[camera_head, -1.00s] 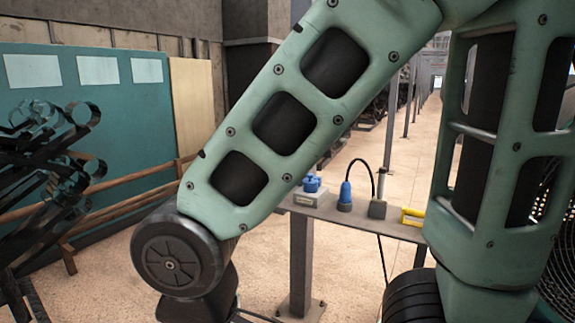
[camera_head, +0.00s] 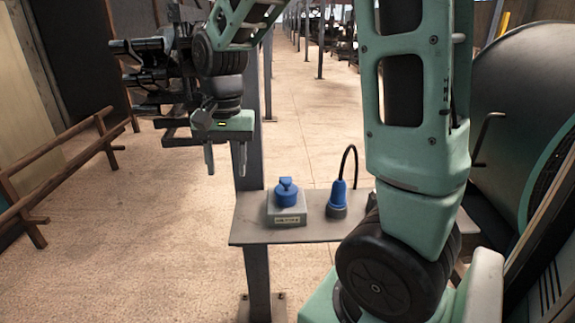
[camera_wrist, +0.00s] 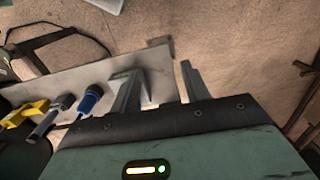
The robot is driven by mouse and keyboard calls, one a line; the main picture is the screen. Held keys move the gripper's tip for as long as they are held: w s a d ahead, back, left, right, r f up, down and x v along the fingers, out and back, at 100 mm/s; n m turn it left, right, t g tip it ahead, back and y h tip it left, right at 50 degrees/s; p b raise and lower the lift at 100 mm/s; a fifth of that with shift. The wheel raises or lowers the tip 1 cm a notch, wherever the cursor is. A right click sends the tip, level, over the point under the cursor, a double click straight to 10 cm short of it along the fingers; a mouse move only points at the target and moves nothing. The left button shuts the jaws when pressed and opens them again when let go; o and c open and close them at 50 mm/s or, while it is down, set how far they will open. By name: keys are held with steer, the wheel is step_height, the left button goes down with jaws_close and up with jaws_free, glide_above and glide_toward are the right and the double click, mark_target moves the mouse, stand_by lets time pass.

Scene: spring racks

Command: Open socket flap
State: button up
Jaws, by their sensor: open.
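The blue socket (camera_head: 287,193) sits on a grey box with a label (camera_head: 288,219), on a small grey shelf (camera_head: 250,232). Its round blue lid with a raised tab looks closed. My gripper (camera_head: 225,172) is open and empty, fingers pointing down. In the head view it is left of the socket and higher in the picture, apart from it. The wrist view shows both open fingers (camera_wrist: 158,88) with nothing between them.
A blue plug (camera_head: 338,199) with a black cable stands right of the socket. The wrist view also shows a grey tool (camera_wrist: 55,115) and a yellow object (camera_wrist: 22,115) on the shelf. A wooden rail (camera_head: 75,150) runs at left. The floor between is clear.

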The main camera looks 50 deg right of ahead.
steer(key=w+d+r+m, duration=0.1)
steer(key=d+r+m, duration=0.25)
steer(key=d, duration=0.55)
steer(key=r+m+p, duration=0.1)
steer(key=m+p, duration=0.1)
steer(key=m, duration=0.4)
glide_above(286, 181)
steer(key=shift+h, duration=0.3)
step_height(286, 181, down, 17)
steer(key=shift+r+p, duration=0.1)
steer(key=shift+p, duration=0.2)
steer(key=shift+c, duration=0.4)
jaws_close()
